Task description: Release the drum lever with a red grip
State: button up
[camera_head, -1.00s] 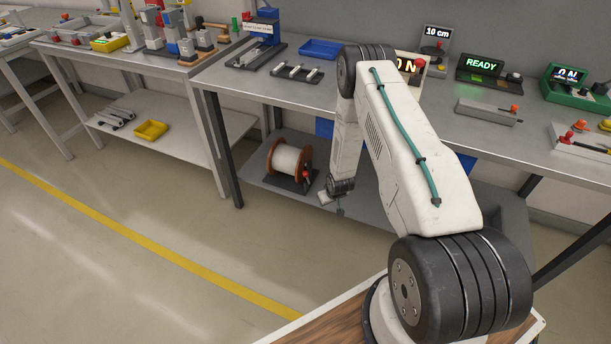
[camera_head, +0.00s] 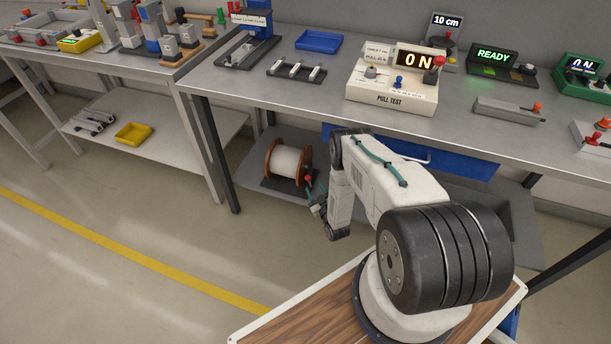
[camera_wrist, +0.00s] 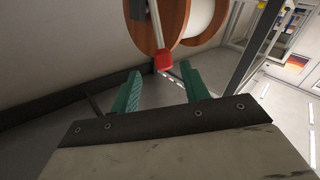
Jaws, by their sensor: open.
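A cable drum (camera_head: 287,160) with orange-brown flanges and white winding stands on the lower shelf. Its lever has a red grip (camera_head: 308,180) on the drum's right side. In the wrist view the red grip (camera_wrist: 163,61) shows in front of the brown flange (camera_wrist: 167,15). My gripper (camera_head: 314,194) is at the drum's right front, close to the lever. Its two teal fingers (camera_wrist: 161,74) are open and empty, with the red grip between their tips in the picture. I cannot tell whether the grip lies inside the jaws or just beyond them.
The drum sits under the table top (camera_head: 240,85), near a dark table leg (camera_head: 211,150). A pull test box (camera_head: 392,97), a blue tray (camera_head: 319,40) and other devices stand above. A blue bin (camera_head: 430,157) hangs behind my arm. The floor in front is clear.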

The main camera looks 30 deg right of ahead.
aim_at(308, 178)
jog(key=w, duration=0.7)
jog(key=shift+w+d, duration=0.1)
jog(key=shift+d, duration=0.25)
